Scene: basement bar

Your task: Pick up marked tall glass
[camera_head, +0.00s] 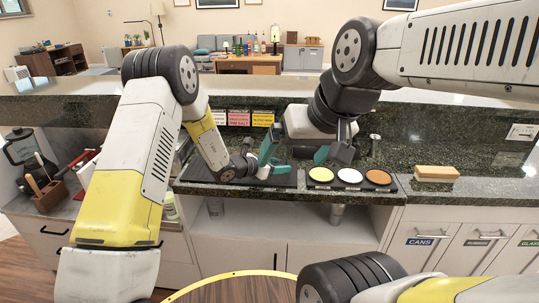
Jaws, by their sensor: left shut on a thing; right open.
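My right gripper (297,152) is open above the mat, just right of the left one. Its teal-padded fingers are spread apart, with nothing clearly seen between them. The two grippers are close together. I cannot clearly pick out a marked tall glass; it may be hidden behind the grippers.
A black tray (350,188) with yellow, white and orange rounds lies right of the mat. A tan block (437,173) sits farther right. Pink and yellow signs (263,119) stand behind. The dark raised counter (450,115) runs along the back. A round wooden top (240,289) is below.

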